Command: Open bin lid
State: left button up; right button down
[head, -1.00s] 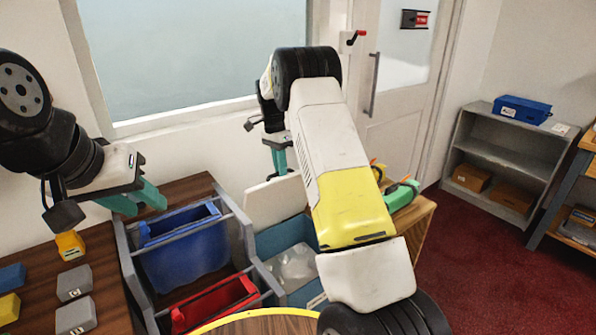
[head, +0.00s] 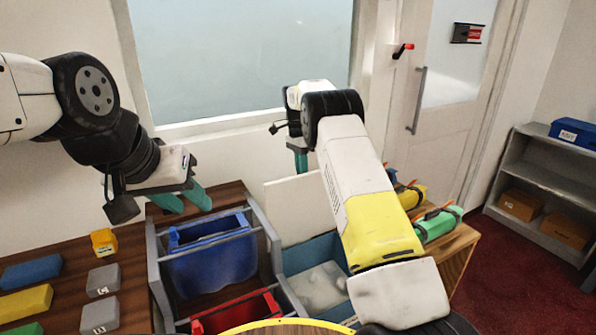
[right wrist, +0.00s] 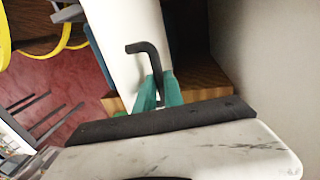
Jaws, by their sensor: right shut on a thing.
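The bin (head: 330,250) is an open teal-blue box right of the blue and red tubs, with pale crumpled contents. Its white lid (head: 296,208) stands raised along its back side, part hidden by my right arm. In the right wrist view the lid (right wrist: 122,30) is a white panel with a black bent handle (right wrist: 150,55). My right gripper (head: 299,160) is behind the lid's top edge; in the wrist view its teal fingers (right wrist: 158,90) are shut on the handle.
A blue tub (head: 212,270) and a red tub (head: 242,318) sit in a grey rack. Yellow, blue and grey blocks lie on the counter at left. Yellow and green items (head: 437,226) stand on a wooden surface right of the bin. A window wall is close behind.

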jog(key=shift+s+f, duration=0.1)
jog(key=shift+f, duration=0.15)
jog(key=c, duration=1.5)
grip_release()
jog(key=shift+o, duration=0.2)
jog(key=shift+r, duration=0.1)
jog(key=shift+r, duration=0.1)
notch_tip(320, 180, up, 7)
jog(key=w, duration=0.1)
jog(key=shift+w+a+r, duration=0.2)
jog(key=shift+w+a, duration=0.05)
jog(key=shift+w, duration=0.05)
